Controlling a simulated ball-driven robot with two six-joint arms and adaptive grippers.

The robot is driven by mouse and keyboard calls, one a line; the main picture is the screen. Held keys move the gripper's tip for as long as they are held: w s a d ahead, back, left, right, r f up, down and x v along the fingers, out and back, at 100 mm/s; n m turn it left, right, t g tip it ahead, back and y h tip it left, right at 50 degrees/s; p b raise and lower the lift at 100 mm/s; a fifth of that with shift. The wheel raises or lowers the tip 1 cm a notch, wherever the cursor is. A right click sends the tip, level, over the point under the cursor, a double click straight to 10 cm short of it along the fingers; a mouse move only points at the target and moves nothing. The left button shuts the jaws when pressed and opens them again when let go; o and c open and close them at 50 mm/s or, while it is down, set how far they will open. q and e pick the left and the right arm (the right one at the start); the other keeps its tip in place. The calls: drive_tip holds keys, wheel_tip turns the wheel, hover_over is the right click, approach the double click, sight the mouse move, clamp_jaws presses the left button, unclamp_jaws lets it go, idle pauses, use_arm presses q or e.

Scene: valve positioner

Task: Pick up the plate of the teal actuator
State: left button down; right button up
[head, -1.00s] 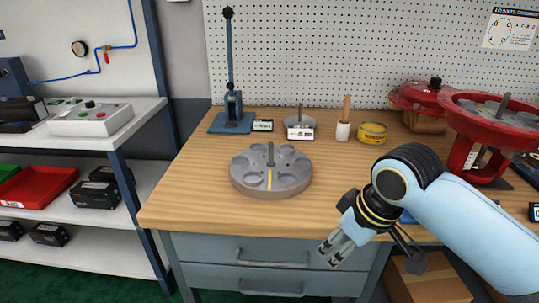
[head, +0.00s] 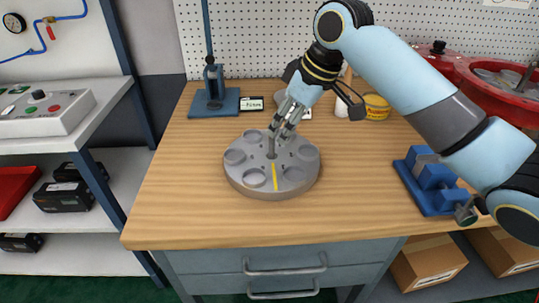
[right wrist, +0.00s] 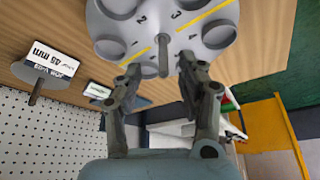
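A grey round plate (head: 240,180) with round recesses, a yellow line and an upright central stem (head: 271,148) lies on the wooden bench. In the right wrist view the plate (right wrist: 185,20) shows numbers and yellow lines, and its stem (right wrist: 163,55) stands between the finger lines. My right gripper (head: 282,136) is over the plate, close to the stem top. In the right wrist view its fingers (right wrist: 160,70) are apart, on either side of the stem, with gaps visible. Nothing is held. I see no teal-coloured actuator body for certain. My left gripper is not in view.
A blue stand (head: 213,100) is at the back left, beside a small label (head: 251,103). A yellow tin (head: 376,106) is behind my right arm. A blue vise (head: 428,180) and a red wheel-like housing (head: 505,95) are to the right. The bench front is clear.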

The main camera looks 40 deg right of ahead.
sight(272, 156)
drive_tip(key=shift+w+a+f, duration=0.1)
drive_tip(key=shift+w+f, duration=0.1)
drive_tip(key=shift+f, duration=0.25)
drive_tip(key=shift+w+a+f, duration=0.1)
drive_tip(key=shift+w+f, duration=0.1)
drive_tip(key=shift+f, duration=0.1)
drive_tip(key=x, duration=0.4)
drive_tip(key=shift+w+a+f+b, duration=0.1)
drive_tip(key=shift+w+a+b, duration=0.2)
drive_tip(key=shift+a, duration=0.1)
drive_tip(key=shift+f, duration=0.15)
drive_tip(key=shift+c, duration=1.2)
drive_tip(key=c, duration=0.5)
clamp_jaws()
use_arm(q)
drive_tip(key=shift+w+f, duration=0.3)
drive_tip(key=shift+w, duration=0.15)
